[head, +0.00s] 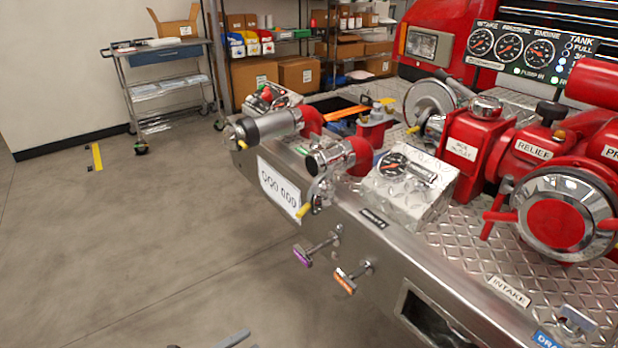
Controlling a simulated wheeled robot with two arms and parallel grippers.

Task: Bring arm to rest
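Only a small grey tip (236,340) shows at the bottom edge of the head view, left of the middle, over the bare floor. It looks like the end of my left gripper, apart from the truck bumper (385,262). Most of it is cut off by the frame, so its opening and anything in it are hidden. My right gripper is not in view.
The bumper carries red valves, hose fittings (265,126) and a gauge box (412,190). Purple (303,257) and orange (345,281) pull handles stick out from its front. A cart (160,85) and shelves stand behind.

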